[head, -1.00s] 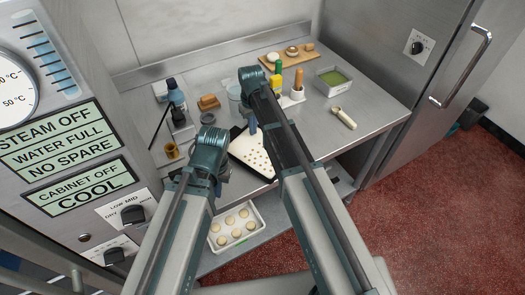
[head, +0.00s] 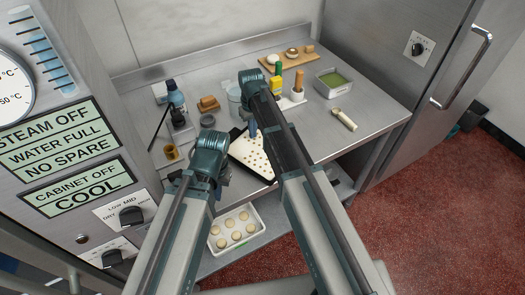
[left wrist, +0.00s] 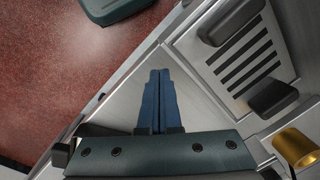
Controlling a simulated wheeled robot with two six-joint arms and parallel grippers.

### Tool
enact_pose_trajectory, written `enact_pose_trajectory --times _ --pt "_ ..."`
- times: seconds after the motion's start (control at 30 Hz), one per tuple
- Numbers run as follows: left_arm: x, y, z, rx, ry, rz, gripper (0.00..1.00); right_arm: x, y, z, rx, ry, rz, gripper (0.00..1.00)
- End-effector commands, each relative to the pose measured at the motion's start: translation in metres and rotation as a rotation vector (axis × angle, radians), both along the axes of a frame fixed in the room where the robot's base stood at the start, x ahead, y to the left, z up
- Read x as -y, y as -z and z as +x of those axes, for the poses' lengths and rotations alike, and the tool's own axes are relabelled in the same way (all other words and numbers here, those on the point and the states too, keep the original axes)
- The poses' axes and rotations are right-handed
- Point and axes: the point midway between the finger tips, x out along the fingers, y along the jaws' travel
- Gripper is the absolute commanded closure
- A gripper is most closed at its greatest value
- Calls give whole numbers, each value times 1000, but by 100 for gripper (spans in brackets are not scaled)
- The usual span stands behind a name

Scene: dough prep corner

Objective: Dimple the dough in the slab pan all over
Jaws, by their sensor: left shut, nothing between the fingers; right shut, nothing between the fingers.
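The dough (head: 247,150) is a pale slab with many small dark dimples across its visible surface. It lies in the black slab pan (head: 262,176) near the counter's front edge, partly hidden by my right arm. My right gripper (head: 253,133) is shut, its blue fingers pointing down at the far part of the dough; I cannot tell whether the tips touch it. My left gripper (head: 209,160) is left of the pan, its fingers hidden in the head view. In the left wrist view its blue fingers (left wrist: 158,100) are together and empty over bare metal.
A brass cup (head: 171,152) stands left of the pan. A tray of dough balls (head: 258,211) sits below. The counter's right part is mostly clear.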

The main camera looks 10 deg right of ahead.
Motion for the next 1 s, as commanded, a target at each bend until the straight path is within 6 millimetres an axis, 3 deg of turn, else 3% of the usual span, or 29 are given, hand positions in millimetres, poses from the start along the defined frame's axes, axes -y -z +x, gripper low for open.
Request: enact_pose_trajectory --times 0.37,0.73,1.0 --pt "0 -2 0 0 0 0 100 0 -2 0 0 0 0 100" --pt "0 -31 0 0 0 0 100 0 -31 0 0 0 0 100" --pt "0 -30 0 0 0 0 100 0 -30 0 0 0 0 100"
